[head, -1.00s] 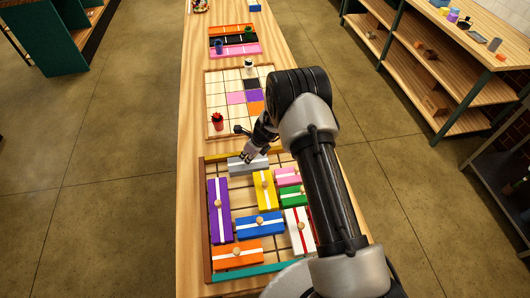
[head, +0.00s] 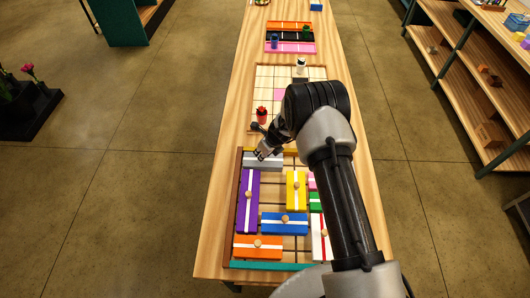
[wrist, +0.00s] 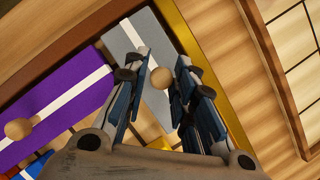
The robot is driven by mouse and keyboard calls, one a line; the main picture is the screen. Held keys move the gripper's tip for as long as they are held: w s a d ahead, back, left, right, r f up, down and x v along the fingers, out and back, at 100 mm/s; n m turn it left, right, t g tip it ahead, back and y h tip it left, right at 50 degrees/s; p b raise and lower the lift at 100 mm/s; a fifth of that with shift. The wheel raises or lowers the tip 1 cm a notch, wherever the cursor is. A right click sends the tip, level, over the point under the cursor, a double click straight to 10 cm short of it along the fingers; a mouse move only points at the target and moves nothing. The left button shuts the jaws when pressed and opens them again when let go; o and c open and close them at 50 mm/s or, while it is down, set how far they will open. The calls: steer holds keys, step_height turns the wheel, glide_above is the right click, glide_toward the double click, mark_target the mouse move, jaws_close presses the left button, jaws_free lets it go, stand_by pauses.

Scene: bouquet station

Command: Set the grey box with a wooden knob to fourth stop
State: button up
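The grey box (head: 274,165) has a white stripe and lies in the back left corner of the framed puzzle tray (head: 240,262). In the wrist view the grey box (wrist: 149,35) has its left end close to the brown frame wall, and the yellow back wall runs along its side. Its round wooden knob (wrist: 161,77) sits between my two fingers. In the head view my gripper (head: 263,155) hides the knob.
A purple box (head: 249,200) lies just in front of the grey box along the left wall. Yellow (head: 291,202), blue (head: 272,223) and orange (head: 246,252) boxes fill other cells. A red pot (head: 262,116) stands on a grid board behind the tray.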

steer(key=o, duration=0.3)
steer(key=shift+a, duration=0.15)
steer(key=shift+o, duration=0.2)
steer(key=v, duration=1.2)
